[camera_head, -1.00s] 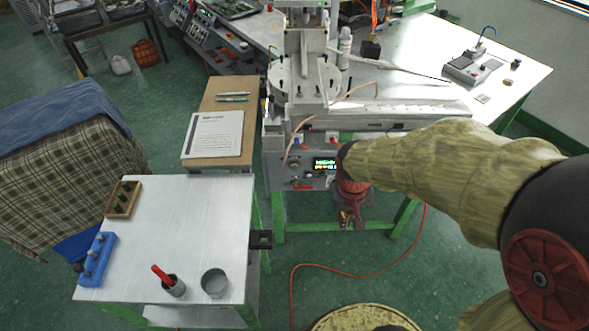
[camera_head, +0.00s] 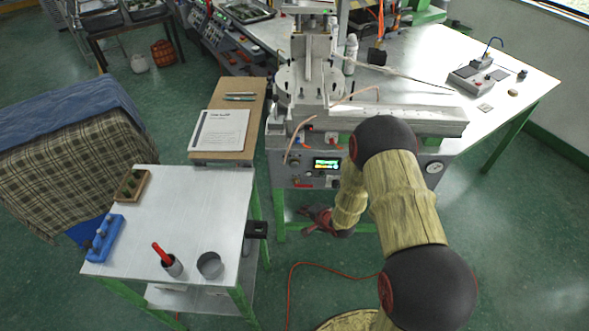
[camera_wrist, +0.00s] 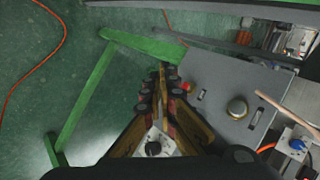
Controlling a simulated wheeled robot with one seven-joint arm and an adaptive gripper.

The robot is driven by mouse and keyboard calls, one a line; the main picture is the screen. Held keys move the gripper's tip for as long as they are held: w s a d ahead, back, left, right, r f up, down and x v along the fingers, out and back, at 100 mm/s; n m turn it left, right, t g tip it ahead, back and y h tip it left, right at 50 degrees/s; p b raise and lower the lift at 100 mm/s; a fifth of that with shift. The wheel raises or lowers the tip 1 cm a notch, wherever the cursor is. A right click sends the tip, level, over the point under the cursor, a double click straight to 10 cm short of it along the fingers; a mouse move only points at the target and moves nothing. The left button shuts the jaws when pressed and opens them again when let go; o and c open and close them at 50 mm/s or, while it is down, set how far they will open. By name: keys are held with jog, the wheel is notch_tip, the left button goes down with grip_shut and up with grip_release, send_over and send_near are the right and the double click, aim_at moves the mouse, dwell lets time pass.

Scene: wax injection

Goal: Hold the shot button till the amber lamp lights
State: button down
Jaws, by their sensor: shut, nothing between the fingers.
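The wax injection machine's front panel (camera_head: 300,174) faces me, with a lit display (camera_head: 327,163). My gripper (camera_head: 312,216) is below the panel, shut and empty, pointing left in the head view. In the wrist view my gripper (camera_wrist: 161,80) shows its fingers together beside the grey panel (camera_wrist: 220,85). A round metal knob or button (camera_wrist: 237,108) and a small red part (camera_wrist: 186,87) are on that side. A white plate with a black knob (camera_wrist: 154,147) shows between the fingers' bases. I cannot tell which control is the shot button. No lit amber lamp can be made out.
An orange hose (camera_head: 335,270) crosses the floor. Green legs (camera_head: 280,215) flank my gripper.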

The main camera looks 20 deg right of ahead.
aim_at(295, 165)
jog(key=w+a+r+m+t+y, duration=0.2)
jog(key=w+a+r+m+t, duration=0.1)
jog(key=r, duration=0.4)
jog(key=shift+w+r+m, duration=0.3)
jog(key=shift+w+m, duration=0.6)
jog(key=w+d+b, duration=0.1)
jog(key=w+d, duration=0.1)
jog(key=w, duration=0.6)
jog(key=shift+w+d+b, duration=0.2)
jog(key=shift+w+b, duration=0.05)
jog(key=shift+b, duration=0.15)
jog(key=shift+w, duration=0.15)
dwell(0.4)
jog(key=shift+w+d, duration=0.15)
jog(key=shift+w, duration=0.1)
jog(key=shift+w+d+p, duration=0.15)
jog(key=shift+w+p, duration=0.15)
jog(key=shift+w, duration=0.2)
dwell(3.2)
